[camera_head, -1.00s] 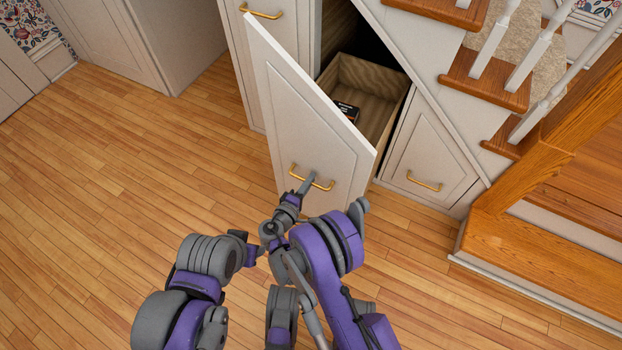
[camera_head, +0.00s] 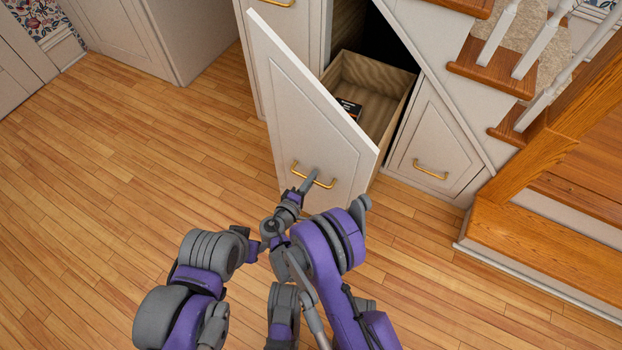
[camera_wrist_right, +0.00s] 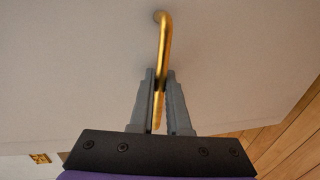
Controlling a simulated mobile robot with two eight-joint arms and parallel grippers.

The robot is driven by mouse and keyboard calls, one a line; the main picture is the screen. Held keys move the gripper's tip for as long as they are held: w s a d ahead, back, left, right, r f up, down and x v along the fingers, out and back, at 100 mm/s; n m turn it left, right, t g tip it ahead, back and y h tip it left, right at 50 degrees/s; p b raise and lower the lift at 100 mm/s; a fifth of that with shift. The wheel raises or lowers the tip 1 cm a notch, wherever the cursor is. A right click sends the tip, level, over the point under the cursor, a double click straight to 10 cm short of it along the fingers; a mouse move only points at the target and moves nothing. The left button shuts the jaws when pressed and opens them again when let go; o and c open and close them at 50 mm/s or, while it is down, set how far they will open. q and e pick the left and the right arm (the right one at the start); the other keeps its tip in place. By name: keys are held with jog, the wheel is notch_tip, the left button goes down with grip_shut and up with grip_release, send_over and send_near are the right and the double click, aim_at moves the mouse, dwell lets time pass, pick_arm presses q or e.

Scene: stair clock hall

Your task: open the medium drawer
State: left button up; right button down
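The medium drawer has a white slanted front (camera_head: 300,110) and stands pulled well out of the under-stair cabinet in the head view. Its wooden box (camera_head: 385,105) is open to view behind the front. My right gripper (camera_head: 309,181) is at the brass handle (camera_head: 326,186) on that front. In the right wrist view the fingers (camera_wrist_right: 160,95) are closed on either side of the brass handle (camera_wrist_right: 164,40), with the bar between them. My left gripper cannot be made out in the head view.
A small dark box (camera_head: 349,107) lies inside the drawer. A smaller closed drawer (camera_head: 440,145) with a brass handle is to the right. Wooden stairs (camera_head: 550,240) stand at the right. The wooden floor (camera_head: 110,190) at the left is clear.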

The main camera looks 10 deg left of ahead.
jog(key=c, duration=0.9)
grip_release()
jog(key=p+v, duration=0.2)
jog(key=v, duration=0.9)
jog(key=shift+w, duration=0.1)
